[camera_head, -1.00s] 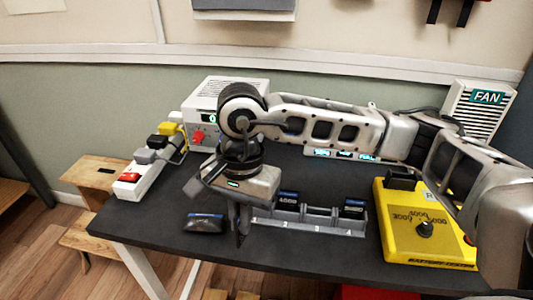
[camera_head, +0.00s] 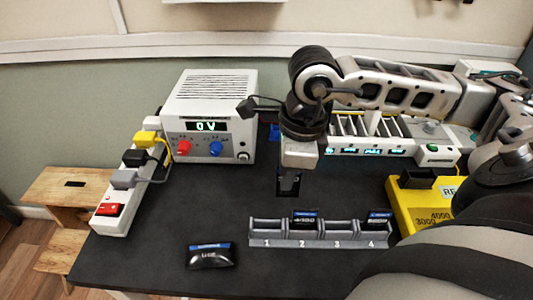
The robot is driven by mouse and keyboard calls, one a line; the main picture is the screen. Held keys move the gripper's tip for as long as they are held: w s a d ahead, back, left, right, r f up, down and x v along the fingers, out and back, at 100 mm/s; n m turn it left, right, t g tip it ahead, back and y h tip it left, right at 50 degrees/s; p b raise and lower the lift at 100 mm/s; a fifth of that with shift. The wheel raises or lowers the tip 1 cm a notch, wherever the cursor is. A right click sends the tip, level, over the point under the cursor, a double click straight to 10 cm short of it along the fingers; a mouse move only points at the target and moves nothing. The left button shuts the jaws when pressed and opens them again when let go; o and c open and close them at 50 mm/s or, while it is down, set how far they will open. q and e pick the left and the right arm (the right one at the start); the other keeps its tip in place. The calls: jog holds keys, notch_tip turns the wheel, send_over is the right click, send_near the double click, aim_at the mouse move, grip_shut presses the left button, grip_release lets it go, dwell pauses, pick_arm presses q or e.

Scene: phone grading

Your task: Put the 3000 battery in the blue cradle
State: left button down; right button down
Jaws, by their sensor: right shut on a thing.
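My right gripper (camera_head: 289,180) points down above the dark table, behind the numbered battery rack (camera_head: 319,243). It is shut on a small dark battery (camera_head: 288,188), whose label I cannot read. In the rack, slots 1 and 3 look empty. Slot 2 holds a battery (camera_head: 305,220) that seems marked 4000, and slot 4 holds another battery (camera_head: 378,219) with an unreadable label. A small blue part (camera_head: 275,131), perhaps the blue cradle, shows behind my right arm, mostly hidden. My left gripper is out of view.
A swollen battery (camera_head: 210,256) lies left of the rack. A power supply (camera_head: 210,120) reading 0 V and a power strip (camera_head: 121,190) stand at the left. A white multi-slot unit (camera_head: 370,140) is behind my arm. A yellow tester (camera_head: 405,205) stands at the right.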

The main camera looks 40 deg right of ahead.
pick_arm(q)
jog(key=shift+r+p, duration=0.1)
jog(key=shift+p, duration=0.45)
pick_arm(e)
jog(key=w+d+f, duration=0.1)
jog(key=w+d, duration=1.4)
jog(key=w, duration=0.4)
jog(key=shift+d+f, duration=0.25)
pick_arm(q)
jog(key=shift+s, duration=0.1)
pick_arm(e)
jog(key=shift+f, duration=0.2)
dwell(0.5)
